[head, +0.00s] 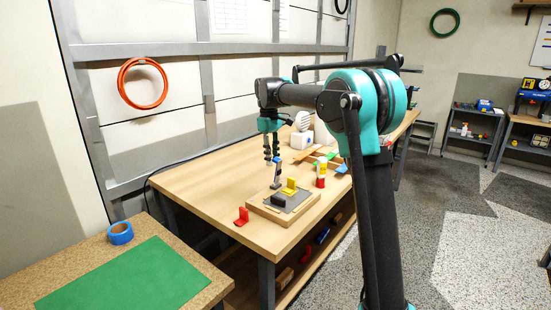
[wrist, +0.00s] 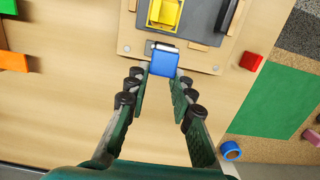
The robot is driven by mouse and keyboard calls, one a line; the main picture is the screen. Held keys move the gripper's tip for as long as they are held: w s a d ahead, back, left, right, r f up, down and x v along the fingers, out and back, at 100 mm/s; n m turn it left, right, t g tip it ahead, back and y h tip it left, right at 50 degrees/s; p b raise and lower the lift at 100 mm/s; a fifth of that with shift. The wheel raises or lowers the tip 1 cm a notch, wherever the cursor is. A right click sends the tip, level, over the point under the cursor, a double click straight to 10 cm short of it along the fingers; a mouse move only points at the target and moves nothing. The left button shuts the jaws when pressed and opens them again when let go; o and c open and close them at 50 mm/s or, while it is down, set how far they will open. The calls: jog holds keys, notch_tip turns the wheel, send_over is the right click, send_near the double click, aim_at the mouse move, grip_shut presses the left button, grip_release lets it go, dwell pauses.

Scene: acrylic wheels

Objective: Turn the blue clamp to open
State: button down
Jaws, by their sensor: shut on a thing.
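The blue clamp (wrist: 164,62) is in the upper middle of the wrist view, at the near edge of a grey plate on a wooden base board. In the head view its blue part (head: 277,168) stands upright at the board's far left side. My gripper (wrist: 164,76) has its dark fingers on both sides of the blue part, shut on it. In the head view my gripper (head: 272,160) reaches down from above to the clamp. The clamp's lower hinge is mostly hidden in the wrist view.
Coloured blocks and white objects stand farther back. The table's left part is clear.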

jog(key=shift+w+a, duration=0.15)
jog(key=shift+a, duration=0.1)
dwell(0.3)
jog(key=c, duration=1.3)
grip_release()
jog(key=r, duration=0.8)
jog(key=a+r, duration=0.1)
jog(key=r, duration=0.2)
jog(key=shift+w+a+r, duration=0.1)
jog(key=shift+w+r, duration=0.3)
jog(key=s+d+f+m+t, duration=0.1)
jog(key=s+d+f+m, duration=0.2)
jog(key=s+d+f, duration=0.45)
jog(key=s+d+f+m+t, duration=0.1)
jog(key=s+d+f+m, duration=0.3)
jog(key=d+f, duration=0.55)
jog(key=s+d+f+m+t, duration=0.1)
jog(key=s+d+f, duration=0.1)
jog(key=s+f, duration=0.4)
jog(key=s+d+f+m+t, duration=0.1)
jog(key=s+d+f, duration=0.2)
jog(key=s+f, duration=0.3)
jog(key=s+d+f+m, duration=0.1)
jog(key=s+d+f, duration=0.2)
jog(key=s+f, duration=0.3)
jog(key=shift+s+m+t+y, duration=0.4)
jog(key=shift+s, duration=2.2)
